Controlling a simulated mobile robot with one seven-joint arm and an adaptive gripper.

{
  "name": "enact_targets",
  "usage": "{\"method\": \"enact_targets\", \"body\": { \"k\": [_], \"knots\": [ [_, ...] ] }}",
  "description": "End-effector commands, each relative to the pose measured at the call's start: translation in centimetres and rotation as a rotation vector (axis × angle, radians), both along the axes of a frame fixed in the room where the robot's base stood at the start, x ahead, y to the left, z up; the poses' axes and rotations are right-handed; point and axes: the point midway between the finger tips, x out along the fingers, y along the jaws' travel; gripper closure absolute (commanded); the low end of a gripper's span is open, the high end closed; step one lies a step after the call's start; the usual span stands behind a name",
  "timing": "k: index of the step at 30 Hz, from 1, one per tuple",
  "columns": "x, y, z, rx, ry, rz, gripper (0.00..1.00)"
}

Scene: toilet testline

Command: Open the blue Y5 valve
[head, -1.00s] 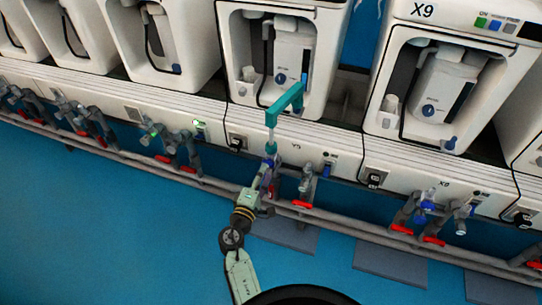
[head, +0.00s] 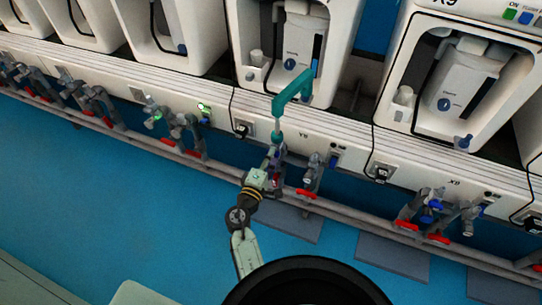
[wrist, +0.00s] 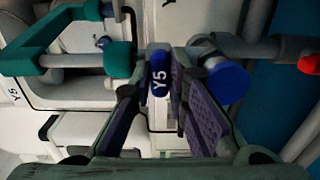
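The blue Y5 valve handle (wrist: 160,75), with white Y5 lettering, stands upright in the picture in the wrist view. My gripper (wrist: 158,88) is open, with one purple-padded finger on each side of the handle. The right finger is very close to the handle; I cannot tell whether it touches. In the head view my gripper (head: 276,158) is at the pipes below the Y5 panel and largely hides the handle there. A teal handle-shaped piece (head: 292,95) rises above my gripper; it also shows at upper left in the wrist view (wrist: 118,60).
A round blue cap (wrist: 228,83) on a grey pipe sits just right of the right finger. A red-handled valve (head: 306,193) is right of my gripper. White toilet-test units (head: 290,45) stand behind. Blue floor (head: 150,215) is open in front.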

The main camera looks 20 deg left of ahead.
Motion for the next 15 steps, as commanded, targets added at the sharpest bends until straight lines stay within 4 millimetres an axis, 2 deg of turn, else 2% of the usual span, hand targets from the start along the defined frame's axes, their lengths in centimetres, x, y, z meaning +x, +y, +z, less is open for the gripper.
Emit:
{"method": "enact_targets", "body": {
  "k": [5,15],
  "knots": [
    [0.01,0.00,0.01,0.000,0.000,0.000,1.00],
    [0.04,-0.01,0.04,-0.005,0.000,0.000,1.00]
  ]
}}
